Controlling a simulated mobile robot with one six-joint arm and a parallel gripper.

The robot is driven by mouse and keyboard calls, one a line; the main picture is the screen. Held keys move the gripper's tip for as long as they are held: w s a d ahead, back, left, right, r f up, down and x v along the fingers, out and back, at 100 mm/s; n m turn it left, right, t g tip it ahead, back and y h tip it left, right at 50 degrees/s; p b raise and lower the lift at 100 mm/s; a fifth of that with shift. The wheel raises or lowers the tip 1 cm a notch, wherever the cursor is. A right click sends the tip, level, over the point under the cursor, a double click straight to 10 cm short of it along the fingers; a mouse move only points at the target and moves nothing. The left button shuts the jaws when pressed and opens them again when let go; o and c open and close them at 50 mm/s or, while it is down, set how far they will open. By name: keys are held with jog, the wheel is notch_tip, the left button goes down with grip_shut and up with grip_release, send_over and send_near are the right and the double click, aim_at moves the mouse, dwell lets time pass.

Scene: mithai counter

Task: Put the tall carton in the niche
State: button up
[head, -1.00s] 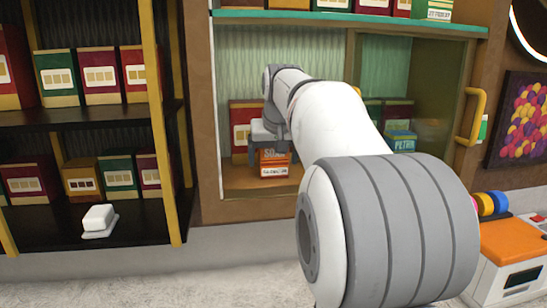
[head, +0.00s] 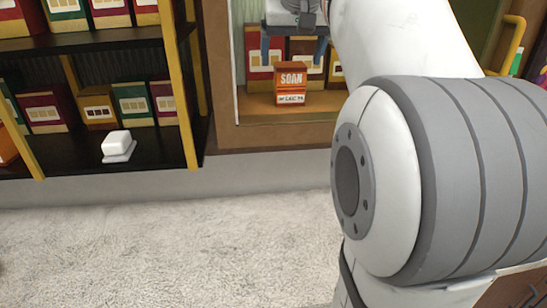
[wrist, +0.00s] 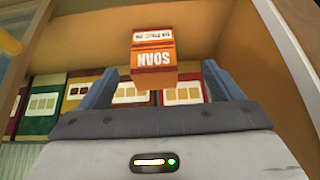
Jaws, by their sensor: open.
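The orange carton marked SOAN (head: 291,84) stands upright on the wooden floor of the niche (head: 256,106), near its front edge. In the wrist view the carton (wrist: 153,52) appears upside down, beyond and between the fingertips. My gripper (head: 292,57) is open, its two blue-grey fingers apart above and to either side of the carton. It holds nothing. In the wrist view the fingers of my gripper (wrist: 169,68) show clear gaps to the carton. My arm hides the right part of the niche.
Several red and yellow boxes (head: 262,64) stand behind the carton in the niche. A dark shelf (head: 75,148) at left holds more boxes and a white butter-dish-like object (head: 117,143). A yellow handle (head: 517,38) is at upper right. The pale floor in front is clear.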

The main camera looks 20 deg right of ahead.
jog(key=s+a+f+n, duration=0.1)
jog(key=s+a+f, duration=0.3)
jog(key=f, duration=0.6)
jog(key=s+a+f+n+g+y, duration=0.1)
jog(key=s+a+f, duration=0.3)
jog(key=s+f, duration=0.5)
jog(key=s+a+f+n+g, duration=0.1)
jog(key=s+a+f, duration=0.4)
jog(key=f, duration=0.6)
jog(key=shift+s+f+y, duration=0.3)
jog(key=shift+s+f, duration=0.05)
jog(key=shift+s, duration=0.45)
jog(key=shift+a, duration=0.1)
